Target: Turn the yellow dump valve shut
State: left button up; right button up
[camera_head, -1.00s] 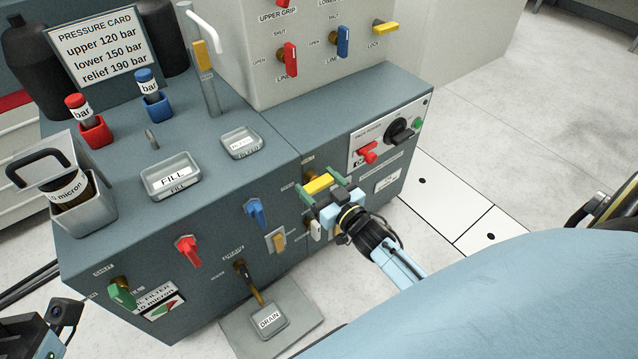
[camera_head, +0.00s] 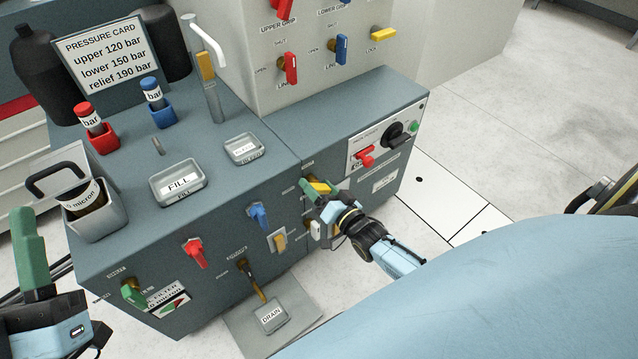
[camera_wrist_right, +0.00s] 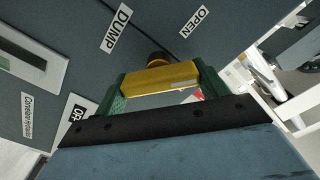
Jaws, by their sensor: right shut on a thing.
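The yellow dump valve handle (camera_head: 320,187) is on the front of the blue-grey console. In the right wrist view the yellow handle (camera_wrist_right: 160,78) lies crosswise between my green fingers, in front of its brass-coloured stem (camera_wrist_right: 158,58). The DUMP label (camera_wrist_right: 115,30) and OPEN label (camera_wrist_right: 194,22) show on the panel behind it. My right gripper (camera_head: 319,188) is shut on the handle, one finger at each end; it also fills the right wrist view (camera_wrist_right: 155,85). My left gripper (camera_head: 28,245) is at the left edge, away from the valve, one green finger clearly visible.
A blue valve (camera_head: 259,215), red valve (camera_head: 195,253) and green valve (camera_head: 133,292) line the front to the left. A red handle (camera_head: 365,158) and black knob (camera_head: 398,134) are to the right.

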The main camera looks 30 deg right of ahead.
jog(key=m, duration=0.2)
jog(key=shift+f+m, duration=0.1)
jog(key=shift+m, duration=0.3)
jog(key=m, duration=0.2)
jog(key=shift+d+m, duration=0.1)
jog(key=shift+m, duration=0.3)
jog(key=m, duration=0.3)
jog(key=shift+f, duration=0.15)
jog(key=shift+m, duration=0.4)
pick_arm(q)
jog(key=shift+s+r+t, duration=0.1)
jog(key=shift+r+t, duration=0.1)
jog(key=shift+t, duration=0.1)
pick_arm(e)
jog(key=shift+m, duration=0.4)
pick_arm(q)
jog(key=shift+r, duration=0.1)
pick_arm(e)
jog(key=o, duration=1)
pick_arm(q)
jog(key=shift+f, duration=0.25)
